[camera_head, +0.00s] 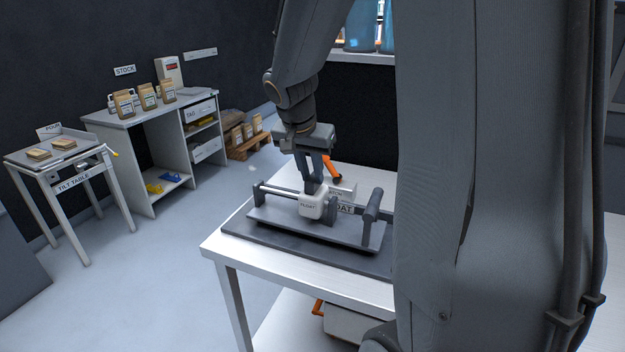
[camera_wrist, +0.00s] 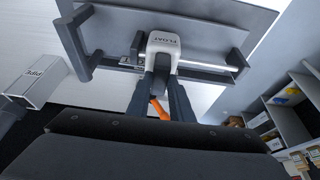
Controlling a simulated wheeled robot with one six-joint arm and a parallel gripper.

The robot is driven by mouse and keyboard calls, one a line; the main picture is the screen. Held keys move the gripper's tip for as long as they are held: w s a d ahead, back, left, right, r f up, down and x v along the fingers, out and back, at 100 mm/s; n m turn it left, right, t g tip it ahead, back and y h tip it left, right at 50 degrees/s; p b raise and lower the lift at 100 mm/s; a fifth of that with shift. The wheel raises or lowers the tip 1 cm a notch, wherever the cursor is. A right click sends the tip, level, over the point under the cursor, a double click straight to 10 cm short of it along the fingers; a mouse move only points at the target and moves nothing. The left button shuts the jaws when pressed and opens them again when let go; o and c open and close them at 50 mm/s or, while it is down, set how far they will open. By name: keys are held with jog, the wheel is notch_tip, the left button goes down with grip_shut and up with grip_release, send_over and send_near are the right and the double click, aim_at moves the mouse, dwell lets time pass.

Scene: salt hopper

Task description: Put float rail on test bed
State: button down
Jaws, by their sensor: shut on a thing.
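The float rail shows in the head view as a thin rod (camera_head: 275,190) between dark end posts over a grey base plate (camera_head: 300,230). A white block marked FLOAT (camera_head: 311,206) sits on the rod; it also shows in the wrist view (camera_wrist: 163,42). My gripper (camera_head: 314,184) is above the block, its fingers (camera_wrist: 166,88) closed on the dark part at the block's top. A dark flat slab (camera_head: 240,232), which looks like the test bed, lies on the white table under the rail. I cannot tell whether the rail touches the slab. My arm hides its right end.
The white table (camera_head: 225,245) has a bare strip at front. An orange-handled item (camera_head: 332,169) is behind the gripper. A square tube marked PIPE (camera_wrist: 35,86) is at the wrist view's left. The tilt table (camera_head: 85,160) and stock desk (camera_head: 130,118) stand at left, across open floor.

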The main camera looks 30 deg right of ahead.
aim_at(315, 205)
jog(key=shift+f, duration=1.2)
jog(key=c, duration=1.6)
grip_release()
